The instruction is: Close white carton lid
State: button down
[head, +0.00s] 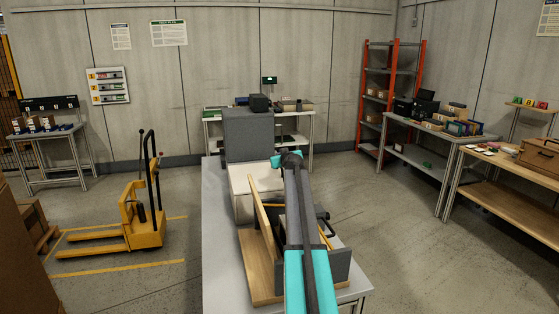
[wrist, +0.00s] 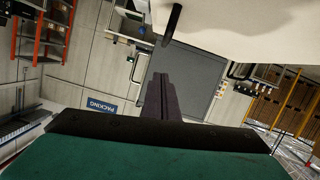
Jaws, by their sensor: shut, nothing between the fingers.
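The white carton (head: 243,205) stands on the grey table in the head view, partly hidden behind my arm and a wooden board. A grey upright panel (head: 247,135) rises at its far side and looks like the raised lid; I cannot tell how they join. In the wrist view the grey panel (wrist: 188,75) is beyond my fingers, and a large white surface (wrist: 245,25), likely the carton, fills the top with a dark handle-like bar (wrist: 172,24). My gripper (wrist: 160,78) is shut and empty, apart from the panel in the picture. In the head view its fingertips are hidden.
A wooden stand (head: 258,250) with a dark grey box part is on the near table (head: 220,240), beside and under my arm. A back table (head: 212,117) holds dark boxes. A yellow pallet truck (head: 142,220) stands on the left floor. Shelves and benches are at right.

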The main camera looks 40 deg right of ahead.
jog(key=b+v, duration=0.1)
jog(key=v, duration=0.7)
dwell(0.6)
jog(key=shift+a+r, duration=0.1)
